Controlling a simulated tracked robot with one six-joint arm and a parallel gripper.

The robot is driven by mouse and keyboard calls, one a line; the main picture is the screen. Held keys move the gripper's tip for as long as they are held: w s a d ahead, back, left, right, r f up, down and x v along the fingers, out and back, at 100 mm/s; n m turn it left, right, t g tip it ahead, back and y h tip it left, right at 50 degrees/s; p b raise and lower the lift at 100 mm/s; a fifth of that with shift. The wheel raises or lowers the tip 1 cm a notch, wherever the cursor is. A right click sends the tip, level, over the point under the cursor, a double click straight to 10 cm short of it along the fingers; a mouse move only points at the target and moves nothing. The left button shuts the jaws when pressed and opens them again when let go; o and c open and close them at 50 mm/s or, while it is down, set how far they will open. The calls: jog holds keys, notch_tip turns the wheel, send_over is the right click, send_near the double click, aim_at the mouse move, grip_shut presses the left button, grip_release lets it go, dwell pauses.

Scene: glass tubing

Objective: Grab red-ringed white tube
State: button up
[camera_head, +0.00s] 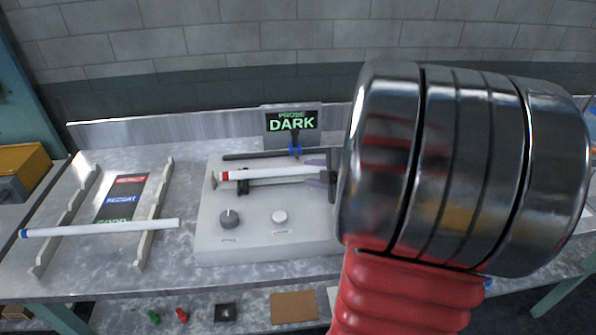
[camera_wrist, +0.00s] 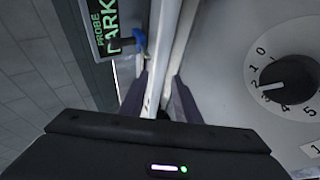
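The red-ringed white tube (camera_head: 270,175) lies level across the top of the grey device, its red ring at the left end. In the wrist view the white tube (camera_wrist: 158,60) runs up between the two dark purple fingers. My gripper (camera_head: 318,173) is at the tube's right end, with one finger on each side; the wrist view shows my gripper (camera_wrist: 160,88) with its fingers apart and gaps beside the tube. My arm hides what lies further right.
The grey device (camera_head: 260,240) has two knobs and a display (camera_head: 292,122) reading "PROBE DARK", with a blue-tipped probe (camera_head: 295,149) behind the tube. A blue-ringed white tube (camera_head: 100,228) lies across a rack at left. A yellow box (camera_head: 22,158) stands far left.

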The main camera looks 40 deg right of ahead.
aim_at(303, 171)
jog(key=shift+x, duration=2.05)
jog(key=shift+c, duration=0.4)
grip_shut()
